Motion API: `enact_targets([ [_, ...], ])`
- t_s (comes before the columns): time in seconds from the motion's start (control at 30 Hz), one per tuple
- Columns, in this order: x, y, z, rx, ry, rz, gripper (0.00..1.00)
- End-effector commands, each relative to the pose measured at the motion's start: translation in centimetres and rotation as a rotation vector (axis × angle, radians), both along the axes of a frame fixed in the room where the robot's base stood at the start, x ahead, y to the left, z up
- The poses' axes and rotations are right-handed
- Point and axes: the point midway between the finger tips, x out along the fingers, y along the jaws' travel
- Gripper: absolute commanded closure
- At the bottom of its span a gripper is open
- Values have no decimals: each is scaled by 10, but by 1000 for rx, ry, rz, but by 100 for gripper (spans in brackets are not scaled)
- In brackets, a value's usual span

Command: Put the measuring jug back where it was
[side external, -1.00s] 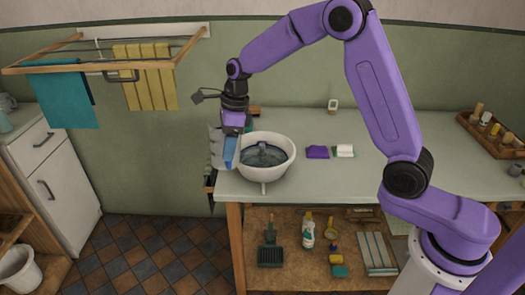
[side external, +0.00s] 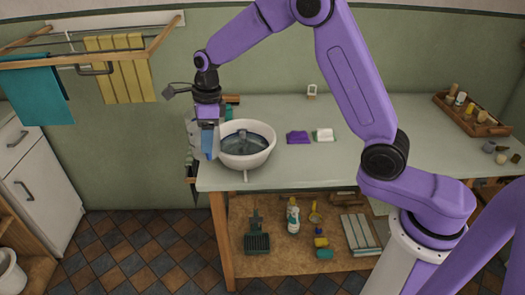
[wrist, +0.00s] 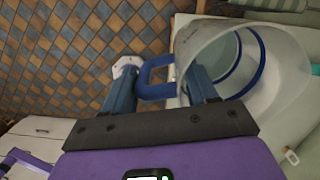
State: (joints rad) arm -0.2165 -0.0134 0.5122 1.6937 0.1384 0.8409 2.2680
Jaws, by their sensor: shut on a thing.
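The measuring jug is translucent with a blue rim and a blue handle. In the wrist view the jug (wrist: 285,75) fills the upper right, its mouth open toward the camera. My gripper (wrist: 160,75) is shut on the handle, which lies between its two blue-grey fingers. In the side view the jug (side external: 194,140) shows as a pale shape at my gripper (side external: 209,150), just left of the white basin (side external: 262,156), at the left end of the counter (side external: 330,170). My fingers hide part of it. I cannot tell whether it touches the counter edge.
The basin holds water. A purple cloth (side external: 298,137) and a white-and-green one (side external: 324,135) lie to its right. A wooden tray of bottles (side external: 470,113) stands far right. A drying rack with towels (side external: 120,68) hangs on the left wall.

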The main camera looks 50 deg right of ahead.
Motion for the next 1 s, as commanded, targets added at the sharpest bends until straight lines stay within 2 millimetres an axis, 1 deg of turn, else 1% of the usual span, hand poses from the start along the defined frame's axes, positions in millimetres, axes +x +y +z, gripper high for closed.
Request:
enact_targets([
  [0.13,0,-7,2,1,-3,-15,72],
  [0.23,-3,-22,6,0,-3,-48,72],
  [0.37,-13,-54,13,-1,-3,-123,72],
  [0.47,-25,-82,19,-1,-3,-192,72],
  [0.5,-31,-93,22,-1,-3,-222,72],
  [0.57,-40,-109,25,-2,-4,-264,72],
  [0.7,-65,-143,31,-3,-4,-364,72],
  [0.87,-99,-174,36,-5,-4,-480,72],
  [1.0,-132,-195,39,-5,-2,-578,72],
])
